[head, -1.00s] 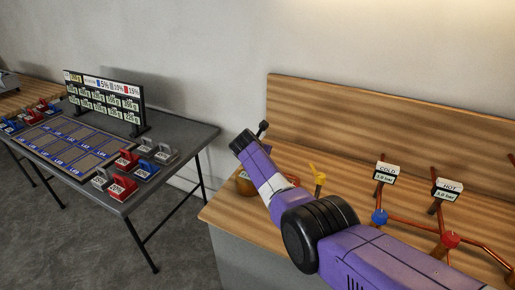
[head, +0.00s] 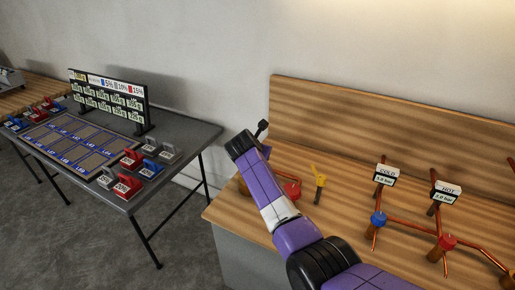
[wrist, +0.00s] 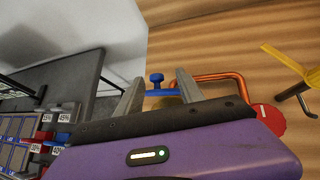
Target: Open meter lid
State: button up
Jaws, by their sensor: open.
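In the wrist view, a small blue part (wrist: 156,79) with a round knob and a flat bar shows between the fingers; it looks like the meter lid. An orange-copper pipe (wrist: 222,77) bends just right of it. My gripper (wrist: 159,77) is open, one grey finger on each side of the blue part, with nothing clearly gripped. I cannot tell whether the fingers touch it. The meter body is hidden behind my purple gripper housing. In the head view, my arm covers the fingers and the lid; a brass-coloured piece (head: 243,187) shows beside it.
A red part (head: 292,189) and a yellow valve handle (head: 318,175) stand right of my arm on the wooden bench (head: 340,215). Cold (head: 386,174) and hot (head: 446,193) gauges stand on copper pipes further right. A grey table (head: 188,137) with weights lies left, across a gap.

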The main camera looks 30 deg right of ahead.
jog(key=shift+s+a+r, duration=0.25)
jog(key=shift+s+r, duration=0.05)
jog(key=shift+s, duration=0.05)
